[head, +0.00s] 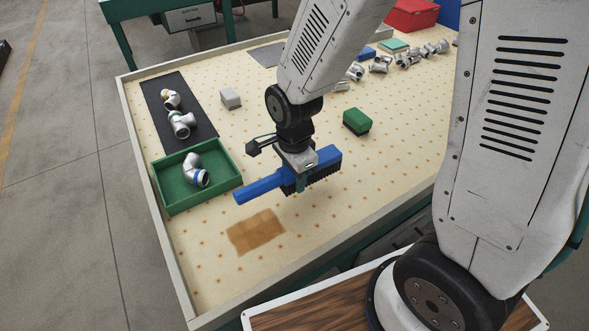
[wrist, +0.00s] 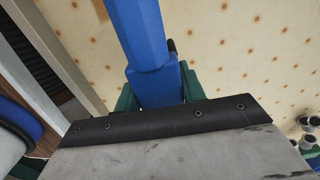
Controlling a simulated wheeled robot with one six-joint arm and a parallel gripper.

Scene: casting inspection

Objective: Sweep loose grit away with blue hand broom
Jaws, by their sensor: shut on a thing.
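The blue hand broom (head: 258,188) is held in my gripper (head: 300,184), with its handle pointing left and its dark bristles facing down at the right. It appears to be above the table, but I cannot tell the exact gap. A brown patch of loose grit (head: 256,232) lies on the dotted tabletop, below and left of the broom. In the wrist view the blue broom (wrist: 145,38) runs between the green fingers of my gripper (wrist: 158,90).
A green tray (head: 168,208) holding a silver elbow fitting (head: 194,170) stands left of the broom. A black mat (head: 160,97) with metal fittings lies behind it. A green brush-like block (head: 356,122) and a grey block (head: 231,98) stand farther back. A raised rim (head: 160,220) edges the table.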

